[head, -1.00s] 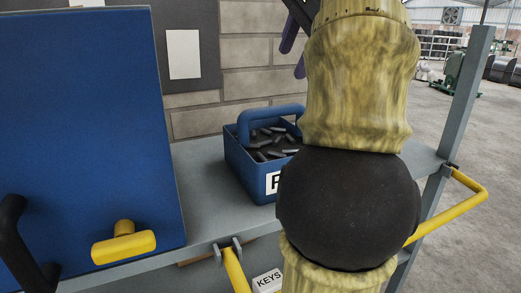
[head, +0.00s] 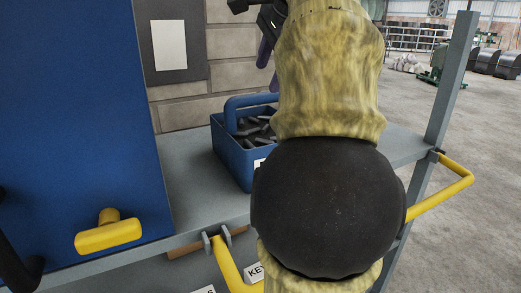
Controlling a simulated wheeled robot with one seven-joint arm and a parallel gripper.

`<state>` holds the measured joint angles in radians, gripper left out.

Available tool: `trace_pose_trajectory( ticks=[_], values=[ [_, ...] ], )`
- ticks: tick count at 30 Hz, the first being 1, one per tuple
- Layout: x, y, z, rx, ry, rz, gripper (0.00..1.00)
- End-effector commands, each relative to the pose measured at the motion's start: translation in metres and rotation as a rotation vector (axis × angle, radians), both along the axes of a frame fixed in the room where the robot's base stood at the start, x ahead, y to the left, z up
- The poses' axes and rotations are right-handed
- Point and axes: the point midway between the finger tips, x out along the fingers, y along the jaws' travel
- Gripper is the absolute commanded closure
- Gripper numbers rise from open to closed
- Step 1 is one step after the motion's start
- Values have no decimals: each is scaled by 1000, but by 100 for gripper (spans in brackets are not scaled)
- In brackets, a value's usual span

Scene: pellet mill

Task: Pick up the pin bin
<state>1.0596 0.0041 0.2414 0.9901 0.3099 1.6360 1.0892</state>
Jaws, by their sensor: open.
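The pin bin (head: 232,157) is a blue open box with a blue carrying handle, full of dark pins. It stands on the grey shelf (head: 190,187). My arm covers its right side and most of its white label. My gripper (head: 262,50) shows in part at the top, dark with purplish fingers, partly hidden behind my arm's yellow sleeve. It is open and lies above and behind the bin's handle in the picture, apart from it as far as I can see.
A large blue panel (head: 80,110) with a yellow handle (head: 109,233) stands to the left on the shelf. A block wall is behind. Yellow rails stick out from the shelf's front and right end (head: 445,190), beside a grey post (head: 450,80). Open floor lies to the right.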

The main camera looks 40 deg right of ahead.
Motion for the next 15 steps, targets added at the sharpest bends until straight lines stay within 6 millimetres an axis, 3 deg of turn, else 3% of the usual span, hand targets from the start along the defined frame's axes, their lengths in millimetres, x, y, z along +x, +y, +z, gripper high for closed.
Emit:
trace_pose_trajectory(
  ticks=[9,15],
  values=[
    [23,-5,-34,2,1,1,52],
    [26,-7,-40,0,-1,-1,52]
  ],
)
